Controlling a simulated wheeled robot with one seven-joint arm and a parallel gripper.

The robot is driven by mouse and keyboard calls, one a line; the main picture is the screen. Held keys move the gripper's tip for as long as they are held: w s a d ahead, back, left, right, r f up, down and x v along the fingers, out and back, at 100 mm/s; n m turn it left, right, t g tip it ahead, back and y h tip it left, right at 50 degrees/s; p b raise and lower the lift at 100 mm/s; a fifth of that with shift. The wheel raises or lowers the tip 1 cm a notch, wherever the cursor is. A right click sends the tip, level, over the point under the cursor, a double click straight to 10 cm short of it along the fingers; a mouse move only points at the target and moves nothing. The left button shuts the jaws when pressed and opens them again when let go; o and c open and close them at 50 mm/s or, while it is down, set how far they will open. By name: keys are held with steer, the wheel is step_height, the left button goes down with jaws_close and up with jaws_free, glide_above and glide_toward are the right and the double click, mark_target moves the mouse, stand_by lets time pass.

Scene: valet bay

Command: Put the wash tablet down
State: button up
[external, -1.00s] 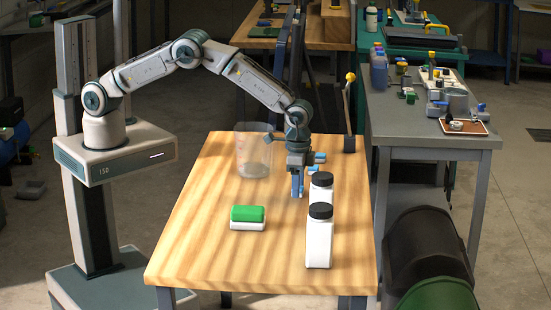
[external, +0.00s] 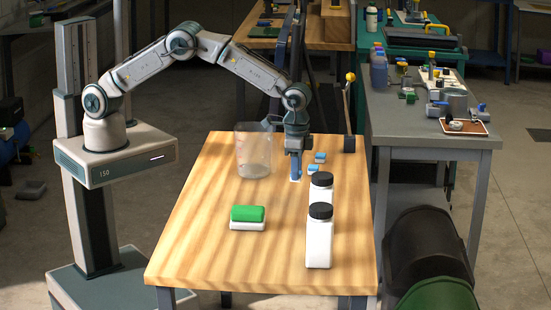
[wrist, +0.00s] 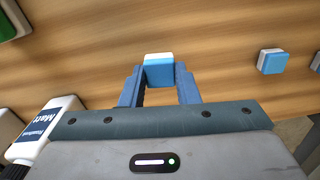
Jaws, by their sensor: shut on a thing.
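A wash tablet (wrist: 158,72), a small block with a white top edge and a blue face, sits between the blue fingers of my gripper (wrist: 160,88) in the wrist view. My gripper is shut on it. In the external view my gripper (external: 295,177) points straight down over the back right part of the wooden table (external: 200,205), and only a pale bit of the held tablet shows at the fingertips. I cannot tell whether the tablet touches the table.
Two similar blue-and-white blocks (external: 320,157) (external: 313,169) lie just right of my gripper. Two white bottles with black caps (external: 321,184) (external: 318,242) stand in front right. A clear container (external: 253,155) stands left. A green-and-white block (external: 248,217) lies front left; the table's front left is clear.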

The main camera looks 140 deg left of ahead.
steer(key=d+r+b, duration=0.1)
steer(key=d+r, duration=0.5)
steer(key=d, duration=0.4)
steer(key=s+d+n+b, duration=0.1)
steer(key=s+d, duration=0.4)
steer(key=d, duration=0.9)
steer(key=s+d, duration=0.4)
steer(key=d, duration=1)
glide_above(209, 219)
step_height(209, 219, down, 7)
steer(key=shift+r, duration=0.2)
steer(key=shift+f, duration=2)
steer(key=shift+f, duration=0.15)
steer(key=o, duration=0.9)
steer(key=shift+o, duration=0.2)
